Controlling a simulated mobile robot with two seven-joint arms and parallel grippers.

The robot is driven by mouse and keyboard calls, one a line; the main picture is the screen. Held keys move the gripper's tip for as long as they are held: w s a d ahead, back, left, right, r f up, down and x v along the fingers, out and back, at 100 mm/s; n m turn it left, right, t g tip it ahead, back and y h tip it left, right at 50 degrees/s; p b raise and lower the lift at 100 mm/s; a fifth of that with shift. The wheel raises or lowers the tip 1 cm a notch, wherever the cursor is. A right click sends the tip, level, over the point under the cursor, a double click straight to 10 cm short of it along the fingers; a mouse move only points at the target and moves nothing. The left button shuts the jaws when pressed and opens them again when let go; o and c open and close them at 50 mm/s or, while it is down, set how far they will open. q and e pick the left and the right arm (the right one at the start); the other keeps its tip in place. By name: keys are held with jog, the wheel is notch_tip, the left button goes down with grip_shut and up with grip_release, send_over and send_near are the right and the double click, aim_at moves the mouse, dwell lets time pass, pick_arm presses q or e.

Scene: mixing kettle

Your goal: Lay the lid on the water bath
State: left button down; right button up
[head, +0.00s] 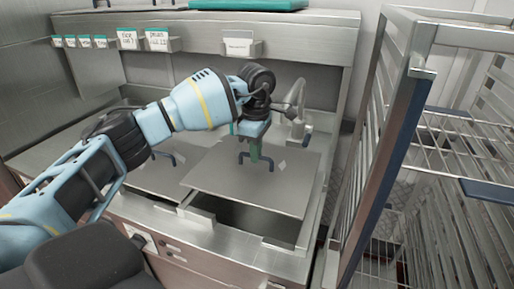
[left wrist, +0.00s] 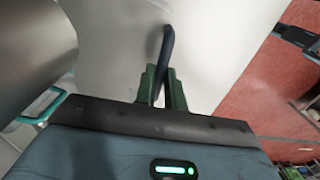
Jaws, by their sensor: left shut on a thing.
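The lid (head: 225,178) is a flat grey metal plate with a dark blue bar handle. My left gripper (head: 255,150) is shut on the handle from above. The left wrist view shows the green fingers (left wrist: 161,92) on both sides of the handle (left wrist: 168,48). The lid is over the water bath (head: 204,220), set toward the back. The bath's front part shows as a dark open gap in front of the lid. I cannot tell whether the lid touches the rim. My right gripper is not in view.
A second lidded well with a blue handle (head: 165,158) lies to the left. A tap (head: 297,122) stands behind the lid. Label cards (head: 157,40) line the back ledge.

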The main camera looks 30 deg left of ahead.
aim_at(257, 167)
pick_arm(q)
notch_tip(257, 167, down, 4)
jog(key=shift+f+b, duration=0.2)
jog(key=shift+b, duration=0.55)
jog(key=shift+r, duration=0.2)
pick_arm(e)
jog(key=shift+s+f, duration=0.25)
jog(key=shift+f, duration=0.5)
pick_arm(q)
jog(key=shift+f, duration=0.15)
jog(key=shift+f, duration=0.25)
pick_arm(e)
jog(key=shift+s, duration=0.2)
pick_arm(q)
jog(key=shift+f, duration=0.25)
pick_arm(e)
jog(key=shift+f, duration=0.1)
pick_arm(q)
jog(key=shift+f, duration=0.7)
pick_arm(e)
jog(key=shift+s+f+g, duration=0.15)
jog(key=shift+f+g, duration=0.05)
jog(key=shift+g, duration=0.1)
pick_arm(q)
jog(key=shift+f, duration=0.3)
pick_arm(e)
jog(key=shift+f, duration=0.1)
